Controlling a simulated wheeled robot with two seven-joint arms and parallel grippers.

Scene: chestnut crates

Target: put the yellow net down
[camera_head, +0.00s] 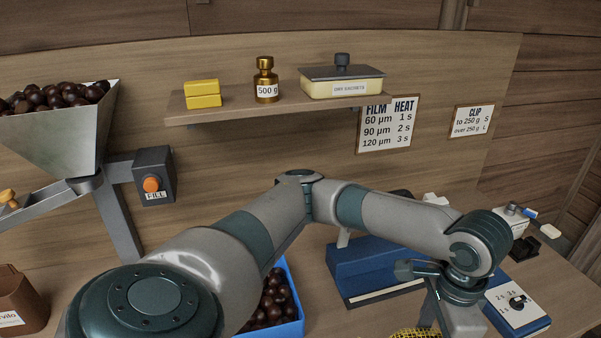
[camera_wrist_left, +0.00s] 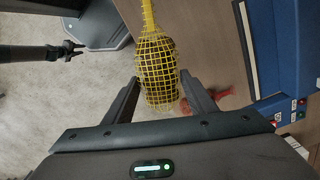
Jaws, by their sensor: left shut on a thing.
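The yellow net (camera_wrist_left: 157,72) hangs between the fingers of my left gripper (camera_wrist_left: 165,97) in the left wrist view. It is a mesh tube with brown contents, drawn narrow at the top of the picture. My left gripper is shut on it. In the head view only a strip of the net (camera_head: 405,333) shows at the bottom edge, beside my left wrist; the fingertips are out of that picture. A dark gripper, which looks like my right one (camera_wrist_left: 77,48), shows small at the upper left of the wrist view, apart from the net; its jaws are too small to judge.
A blue crate (camera_head: 291,292) of chestnuts stands partly behind my left arm. A blue machine (camera_head: 350,262) and a blue control box (camera_head: 517,303) stand on the bench. A steel hopper (camera_head: 60,137) and brown container (camera_head: 22,300) are left. In the wrist view, floor lies left of the bench edge.

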